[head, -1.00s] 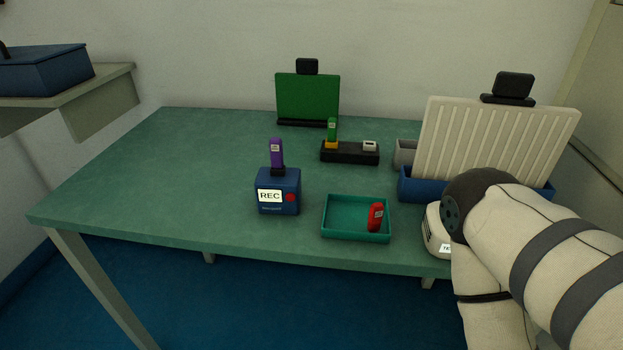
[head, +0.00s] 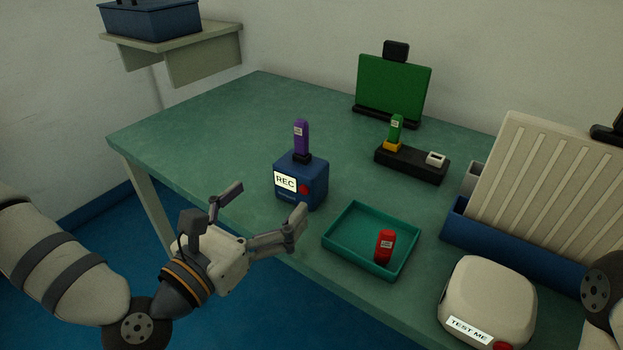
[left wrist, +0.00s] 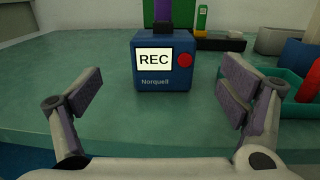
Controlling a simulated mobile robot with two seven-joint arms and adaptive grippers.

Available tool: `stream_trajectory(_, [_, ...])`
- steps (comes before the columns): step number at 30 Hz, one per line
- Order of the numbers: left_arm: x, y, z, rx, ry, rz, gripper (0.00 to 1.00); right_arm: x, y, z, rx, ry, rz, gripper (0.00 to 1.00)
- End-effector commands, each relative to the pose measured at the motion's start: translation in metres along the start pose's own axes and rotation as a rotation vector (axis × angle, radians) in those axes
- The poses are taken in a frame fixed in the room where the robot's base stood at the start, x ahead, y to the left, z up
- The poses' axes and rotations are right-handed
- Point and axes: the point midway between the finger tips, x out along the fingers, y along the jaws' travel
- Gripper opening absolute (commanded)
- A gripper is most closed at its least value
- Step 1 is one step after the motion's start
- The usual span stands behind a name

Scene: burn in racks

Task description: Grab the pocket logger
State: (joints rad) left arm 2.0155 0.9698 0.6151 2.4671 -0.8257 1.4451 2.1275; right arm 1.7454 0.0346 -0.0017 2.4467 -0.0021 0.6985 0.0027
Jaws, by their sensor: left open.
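A blue box (head: 312,188) with a white REC screen and a red button stands near the table's front edge; it is also centred in the left wrist view (left wrist: 182,80). A purple stick (head: 301,136) stands upright on its top. A green stick (head: 396,129) stands in a black dock, and a red stick (head: 386,243) leans in a teal tray. No readable label says which is the pocket logger. My left gripper (head: 262,210) is open and empty in front of the blue box, fingers pointing toward it, apart from it. My right gripper is out of view.
The teal tray (head: 341,253) lies right of the blue box. A white TEST ME device (head: 490,295) stands front right, before a ribbed panel (head: 545,190) in a blue holder. The black dock (head: 428,170) and a green panel (head: 394,88) stand behind. The table's left is clear.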

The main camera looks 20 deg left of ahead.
Motion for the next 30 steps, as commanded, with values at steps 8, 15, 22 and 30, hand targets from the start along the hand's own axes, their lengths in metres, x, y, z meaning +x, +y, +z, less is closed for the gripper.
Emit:
stream_trajectory(8, [0.046,-0.002,-0.001,0.005,0.003,-0.003,0.90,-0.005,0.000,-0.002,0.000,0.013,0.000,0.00])
stream_trajectory(15, [0.089,-0.005,-0.002,0.005,0.004,-0.003,0.90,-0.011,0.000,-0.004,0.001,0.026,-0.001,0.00])
stream_trajectory(22, [0.094,-0.004,-0.003,0.003,0.008,-0.002,0.90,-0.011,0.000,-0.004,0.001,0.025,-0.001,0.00])
stream_trajectory(30, [0.094,-0.004,-0.003,0.003,0.008,-0.002,0.38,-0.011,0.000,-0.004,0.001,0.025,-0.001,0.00])
